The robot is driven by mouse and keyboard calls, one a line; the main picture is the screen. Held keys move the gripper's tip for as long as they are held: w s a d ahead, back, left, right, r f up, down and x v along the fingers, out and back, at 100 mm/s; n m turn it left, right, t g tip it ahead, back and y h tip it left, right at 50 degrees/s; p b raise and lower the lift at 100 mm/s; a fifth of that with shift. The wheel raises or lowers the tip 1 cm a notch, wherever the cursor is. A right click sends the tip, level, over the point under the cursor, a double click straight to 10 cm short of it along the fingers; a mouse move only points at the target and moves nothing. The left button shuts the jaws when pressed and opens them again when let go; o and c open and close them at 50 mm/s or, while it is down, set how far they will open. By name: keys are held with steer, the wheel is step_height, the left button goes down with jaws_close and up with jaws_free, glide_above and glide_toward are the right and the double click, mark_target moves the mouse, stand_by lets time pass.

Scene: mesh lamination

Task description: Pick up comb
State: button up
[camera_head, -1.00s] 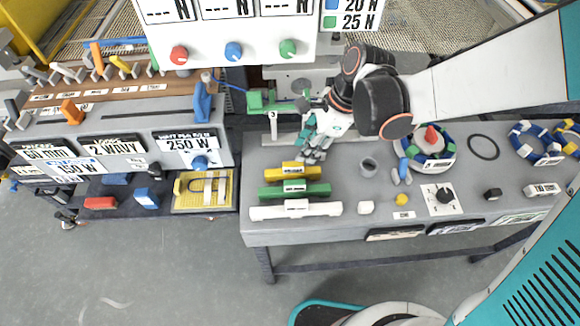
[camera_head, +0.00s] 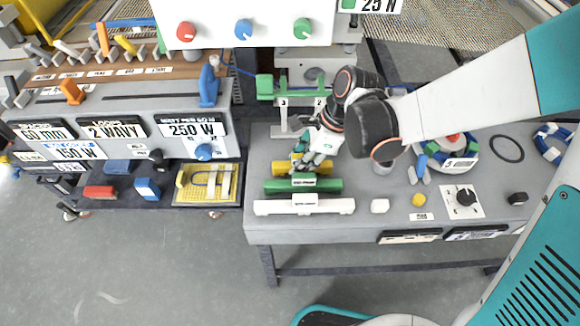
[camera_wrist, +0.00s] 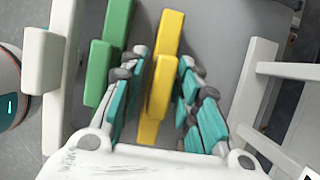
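Three bars with raised middle grips lie side by side on the grey table; I cannot read from their labels which is the comb. The yellow bar (camera_head: 282,168) is the farthest, then the green bar (camera_head: 332,185), then the white bar (camera_head: 275,207). My gripper (camera_head: 306,163) is over the yellow bar and hides part of it. In the wrist view, my gripper (camera_wrist: 163,60) is open, with its teal and grey fingers on either side of the yellow bar (camera_wrist: 160,88). Small gaps show beside it. The green bar (camera_wrist: 98,70) lies just left of the fingers.
A green and white stand (camera_head: 283,115) rises just behind the bars. A yellow tray (camera_head: 207,184) sits left of the table.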

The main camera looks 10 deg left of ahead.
jaws_close()
steer(key=shift+r, duration=0.15)
